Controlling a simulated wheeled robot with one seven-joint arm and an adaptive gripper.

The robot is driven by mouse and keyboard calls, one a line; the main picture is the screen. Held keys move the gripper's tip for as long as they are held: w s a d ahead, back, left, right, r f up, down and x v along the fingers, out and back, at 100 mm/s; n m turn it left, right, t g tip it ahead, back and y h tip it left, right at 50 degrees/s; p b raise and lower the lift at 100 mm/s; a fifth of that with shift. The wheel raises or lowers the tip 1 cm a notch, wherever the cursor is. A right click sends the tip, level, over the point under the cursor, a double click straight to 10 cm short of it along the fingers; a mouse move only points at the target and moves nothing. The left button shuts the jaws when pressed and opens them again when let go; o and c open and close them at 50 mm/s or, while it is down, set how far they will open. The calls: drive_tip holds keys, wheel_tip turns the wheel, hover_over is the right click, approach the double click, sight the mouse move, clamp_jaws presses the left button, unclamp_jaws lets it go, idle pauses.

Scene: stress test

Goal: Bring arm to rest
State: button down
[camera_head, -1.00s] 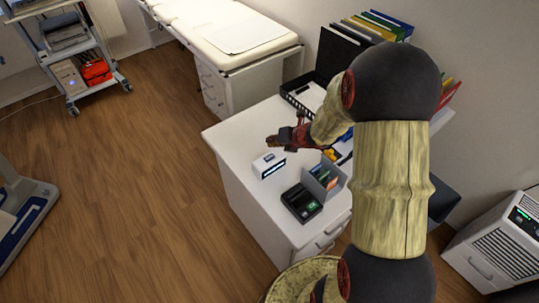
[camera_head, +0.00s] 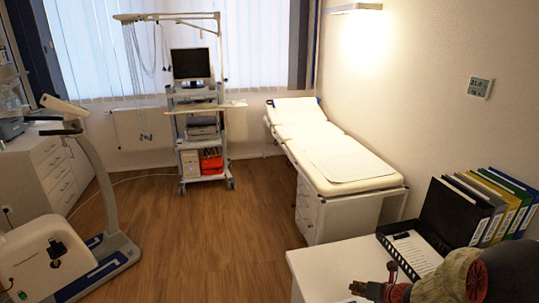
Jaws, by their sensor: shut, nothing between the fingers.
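My gripper (camera_head: 376,288) is at the bottom right of the head view, low over the white desk (camera_head: 325,265). It is shut and I see nothing held in it. Its dark red and grey parts are small and partly cut by the lower edge of the picture. My arm (camera_head: 450,280) comes in from the right behind it, with a pale link and a dark round joint. The rest of the arm is out of view.
A black tray with papers (camera_head: 412,252) and several binders (camera_head: 490,210) stand at the desk's back, close to my arm. A padded couch (camera_head: 335,160) is beyond. A wheeled cart (camera_head: 203,135) and a treadmill-like machine (camera_head: 90,225) flank free wooden floor (camera_head: 200,235).

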drive_tip(key=s+a+r+n+g+y, duration=0.1)
drive_tip(key=s+a+r+n+g, duration=0.3)
drive_tip(key=s+n, duration=0.55)
drive_tip(key=s+a+r+n+g+y, duration=0.15)
drive_tip(key=s+a+n, duration=0.5)
drive_tip(key=n, duration=0.65)
drive_tip(key=s+r+n+t+h, duration=0.1)
drive_tip(key=s+r+n+h, duration=0.1)
drive_tip(key=s+r+n, duration=0.4)
drive_tip(key=s+a+r+n+t+h, duration=0.1)
drive_tip(key=s+r+n+h, duration=0.2)
drive_tip(key=s+r+n, duration=0.4)
wheel_tip(320, 180, up, 6)
drive_tip(key=n, duration=0.3)
drive_tip(key=shift+a+f+h, duration=0.15)
drive_tip(key=shift+f+h, duration=0.1)
drive_tip(key=shift+h, duration=0.1)
drive_tip(key=shift+t, duration=0.25)
